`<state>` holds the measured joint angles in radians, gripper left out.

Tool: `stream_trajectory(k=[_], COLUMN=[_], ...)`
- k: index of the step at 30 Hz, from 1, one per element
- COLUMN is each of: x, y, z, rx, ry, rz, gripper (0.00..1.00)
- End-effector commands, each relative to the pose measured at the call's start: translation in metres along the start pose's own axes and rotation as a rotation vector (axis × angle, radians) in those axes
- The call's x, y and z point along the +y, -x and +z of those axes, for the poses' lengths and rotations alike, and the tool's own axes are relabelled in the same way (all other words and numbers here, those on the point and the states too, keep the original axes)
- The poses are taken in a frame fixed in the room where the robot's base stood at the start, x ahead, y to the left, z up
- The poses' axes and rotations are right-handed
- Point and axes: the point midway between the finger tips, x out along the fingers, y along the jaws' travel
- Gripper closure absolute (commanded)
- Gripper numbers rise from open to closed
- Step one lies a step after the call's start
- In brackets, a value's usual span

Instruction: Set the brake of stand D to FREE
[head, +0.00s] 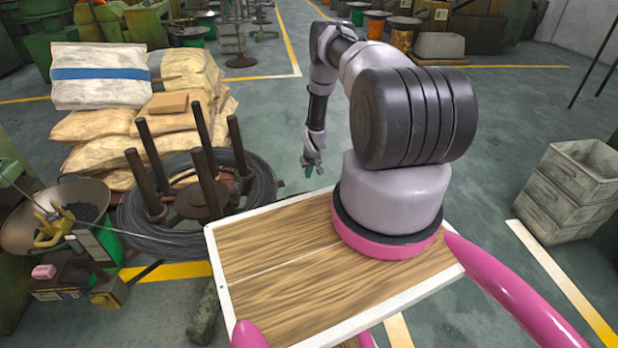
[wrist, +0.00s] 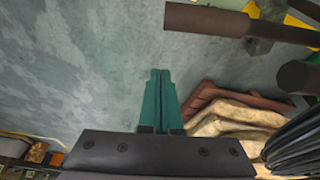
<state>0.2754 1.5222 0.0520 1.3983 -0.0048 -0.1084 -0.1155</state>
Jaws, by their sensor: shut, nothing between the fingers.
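A wire stand (head: 207,187) with several upright brown posts stands left of centre in the head view, with a coil of dark wire (head: 262,190) around its base. I see no letter on it, so I cannot tell whether it is stand D. No brake lever or FREE mark can be made out. My gripper (head: 310,170) hangs over the floor just right of the coil, apart from it. In the wrist view its green fingers (wrist: 160,75) are together and empty. Brown posts (wrist: 215,20) and the coil (wrist: 298,145) show at the right there.
Stacked sacks (head: 105,130) lie behind the stand. A scale with a pan (head: 50,225) stands at the left. Grey crates (head: 572,190) are stacked at the right. More stands and machines are at the back. The floor behind and right of my gripper is clear.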

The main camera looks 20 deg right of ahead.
Motion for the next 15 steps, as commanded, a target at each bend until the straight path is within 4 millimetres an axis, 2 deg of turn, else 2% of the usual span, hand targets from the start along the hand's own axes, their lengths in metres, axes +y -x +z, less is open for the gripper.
stream_trajectory(k=[3,6,15], x=[-0.001,0.000,0.000], y=[-0.025,-0.041,-0.076], z=[0.002,0.001,0.001], rx=[-0.001,0.001,0.001], ry=[0.000,0.001,0.001], rz=[0.000,0.000,0.000], gripper=[1.00,1.00,1.00])
